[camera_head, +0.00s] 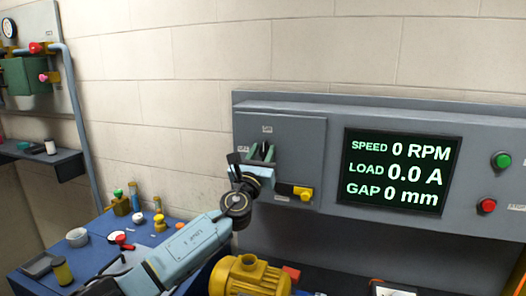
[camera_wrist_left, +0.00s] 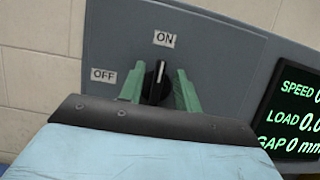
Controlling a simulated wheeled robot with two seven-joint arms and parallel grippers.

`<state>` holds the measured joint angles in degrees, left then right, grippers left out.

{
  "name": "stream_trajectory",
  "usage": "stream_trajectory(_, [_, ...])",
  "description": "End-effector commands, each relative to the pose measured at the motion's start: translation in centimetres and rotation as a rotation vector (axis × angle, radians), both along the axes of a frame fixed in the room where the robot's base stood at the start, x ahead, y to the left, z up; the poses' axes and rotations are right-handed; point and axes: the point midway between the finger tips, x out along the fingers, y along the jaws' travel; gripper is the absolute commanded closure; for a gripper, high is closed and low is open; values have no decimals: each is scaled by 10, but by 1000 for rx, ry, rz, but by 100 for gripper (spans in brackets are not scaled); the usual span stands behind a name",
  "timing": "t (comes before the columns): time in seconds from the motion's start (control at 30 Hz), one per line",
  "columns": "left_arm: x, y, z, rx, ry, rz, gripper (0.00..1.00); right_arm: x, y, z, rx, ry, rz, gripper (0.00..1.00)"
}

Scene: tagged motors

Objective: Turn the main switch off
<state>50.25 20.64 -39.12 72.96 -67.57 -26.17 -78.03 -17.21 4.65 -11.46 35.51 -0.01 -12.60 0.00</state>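The main switch is a black rotary knob (camera_wrist_left: 157,82) on a grey panel; its white pointer stands near upright, toward the ON label (camera_wrist_left: 164,39). The OFF label (camera_wrist_left: 103,76) is to its left. In the head view the knob (camera_head: 264,148) is small and partly covered by my gripper. My left gripper (camera_head: 262,154) is at the panel. In the left wrist view its green fingers (camera_wrist_left: 159,90) stand one on each side of the knob, open, with narrow gaps seen between them and it. My right gripper is not in view.
The panel carries a display (camera_head: 398,172) reading 0 RPM, 0.0 A and 0 mm, a green button (camera_head: 501,160), a red button (camera_head: 487,206) and a yellow handle (camera_head: 303,193) close below my gripper. A yellow motor (camera_head: 250,278) is below. A blue table (camera_head: 90,258) holds small items.

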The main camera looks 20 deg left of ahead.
Motion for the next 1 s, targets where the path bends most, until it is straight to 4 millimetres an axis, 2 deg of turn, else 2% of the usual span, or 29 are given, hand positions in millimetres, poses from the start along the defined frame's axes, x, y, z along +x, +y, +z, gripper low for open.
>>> stream_trajectory(0.13, [7, 0, 3, 1, 0, 1, 67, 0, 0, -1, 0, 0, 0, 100])
stream_trajectory(0.43, [9, 0, 4, 0, 0, 0, 67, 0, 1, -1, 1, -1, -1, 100])
stream_trajectory(0.47, [9, 0, 4, 0, 0, 0, 68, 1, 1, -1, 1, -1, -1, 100])
stream_trajectory(0.7, [8, 0, 3, 0, 1, 0, 100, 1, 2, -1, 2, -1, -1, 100])
stream_trajectory(1.0, [8, 0, 1, -11, 4, 0, 100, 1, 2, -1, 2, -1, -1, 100])
